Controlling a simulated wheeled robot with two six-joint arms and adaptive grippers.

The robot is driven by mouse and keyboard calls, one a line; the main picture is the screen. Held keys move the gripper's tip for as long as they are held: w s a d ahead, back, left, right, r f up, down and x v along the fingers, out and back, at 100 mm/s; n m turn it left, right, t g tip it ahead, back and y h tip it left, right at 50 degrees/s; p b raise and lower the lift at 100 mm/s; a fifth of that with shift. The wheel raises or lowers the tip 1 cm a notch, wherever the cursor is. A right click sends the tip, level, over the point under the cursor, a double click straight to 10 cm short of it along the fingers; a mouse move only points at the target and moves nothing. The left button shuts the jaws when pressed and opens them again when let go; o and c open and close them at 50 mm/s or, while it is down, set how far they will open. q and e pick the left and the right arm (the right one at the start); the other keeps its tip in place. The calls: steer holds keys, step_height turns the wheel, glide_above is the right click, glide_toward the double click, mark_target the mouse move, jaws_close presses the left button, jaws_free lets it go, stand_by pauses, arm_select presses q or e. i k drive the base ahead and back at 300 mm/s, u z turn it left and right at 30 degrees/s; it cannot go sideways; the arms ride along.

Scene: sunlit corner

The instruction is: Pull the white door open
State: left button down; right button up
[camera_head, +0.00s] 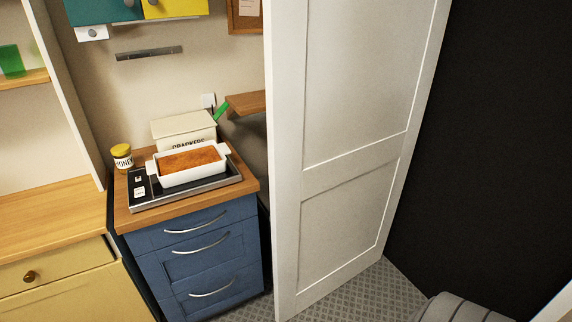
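The white door (345,155) stands upright in the middle right of the head view, with two recessed panels on its face. Its near left edge shows as a tall narrow strip. The door stands at an angle to the back wall, and part of the room behind it is hidden. Its right edge borders a black surface. I see no handle on the visible face. Neither of my grippers is in view, so nothing shows touching the door.
A blue drawer cabinet (205,262) stands close left of the door, bearing a tray with a baking dish, a crackers box (183,128) and a honey jar (122,156). A grey ribbed object (460,309) is at the bottom right. Patterned floor (365,292) shows below the door.

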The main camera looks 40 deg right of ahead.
mark_target(349, 83)
steer(key=z, duration=0.7)
steer(key=i, duration=0.8)
steer(key=z, duration=0.9)
